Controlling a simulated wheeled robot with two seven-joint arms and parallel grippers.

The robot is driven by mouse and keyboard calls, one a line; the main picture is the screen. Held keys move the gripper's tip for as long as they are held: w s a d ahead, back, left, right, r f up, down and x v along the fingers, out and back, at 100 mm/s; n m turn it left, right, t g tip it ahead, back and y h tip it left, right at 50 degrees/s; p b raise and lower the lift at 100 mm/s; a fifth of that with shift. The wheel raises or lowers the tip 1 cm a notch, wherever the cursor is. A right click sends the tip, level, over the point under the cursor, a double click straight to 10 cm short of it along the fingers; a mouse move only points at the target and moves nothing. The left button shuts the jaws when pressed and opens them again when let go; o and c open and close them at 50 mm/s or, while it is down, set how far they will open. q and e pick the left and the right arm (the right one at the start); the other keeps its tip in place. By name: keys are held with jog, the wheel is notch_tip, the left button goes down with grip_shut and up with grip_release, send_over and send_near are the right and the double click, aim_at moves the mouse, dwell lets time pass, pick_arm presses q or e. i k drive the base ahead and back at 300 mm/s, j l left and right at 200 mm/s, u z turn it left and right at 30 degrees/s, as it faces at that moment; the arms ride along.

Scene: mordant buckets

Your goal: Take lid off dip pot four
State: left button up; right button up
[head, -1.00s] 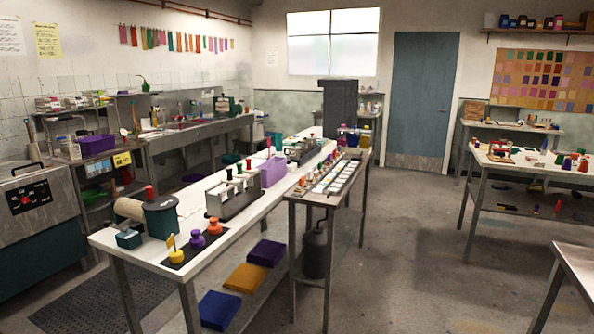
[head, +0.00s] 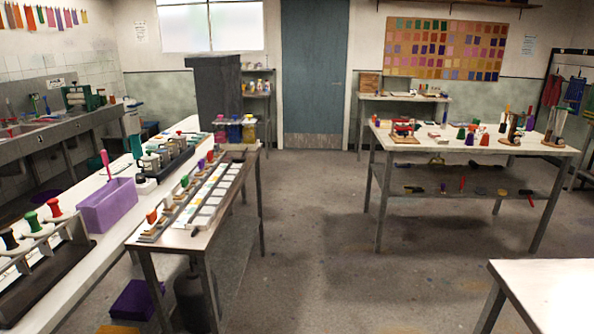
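Neither of my grippers is in view. On the long white bench at the left, a dark rack (head: 42,282) is cut by the left edge. It carries pale pieces topped by a black knob (head: 10,239), a green knob (head: 31,221) and a red knob (head: 55,208). Farther back on the bench, another dark tray (head: 180,160) holds small pale pots (head: 152,161) with dark tops. I see no readable number on any pot and cannot tell which is dip pot four or how its lid sits.
A purple bin (head: 108,206) stands on the bench between the racks. A narrow table (head: 190,239) with a row of white pans stands beside the bench. A cluttered worktable (head: 400,149) stands at the right, and a bare white table (head: 560,285) at the lower right. The middle floor is clear.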

aim_at(150, 157)
jog(key=i+l, duration=0.1)
jog(key=i, duration=2.1)
